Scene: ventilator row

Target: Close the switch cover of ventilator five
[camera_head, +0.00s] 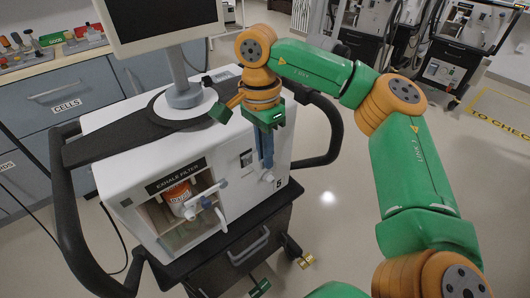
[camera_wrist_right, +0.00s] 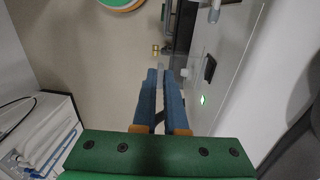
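Ventilator five (camera_head: 225,215) is a white unit with a "5" at its front right corner. A small switch area (camera_head: 246,158) shows on its front, dark and pale. In the right wrist view a black switch part (camera_wrist_right: 209,68) stands on the white panel near a lit green lamp (camera_wrist_right: 203,100). I cannot tell how far its cover is raised. My right gripper (camera_head: 267,165) points down in front of the panel, right of the switch. In the right wrist view its blue fingers (camera_wrist_right: 160,72) have a narrow gap, nothing between them. My left gripper is not in view.
An open exhale filter bay (camera_head: 180,208) holds an orange-and-white canister (camera_head: 179,195). A monitor (camera_head: 160,20) stands on top, and black handles (camera_head: 325,130) curve around the sides. A drawer cabinet (camera_head: 60,90) is at left. Open floor (camera_head: 335,220) lies to the right.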

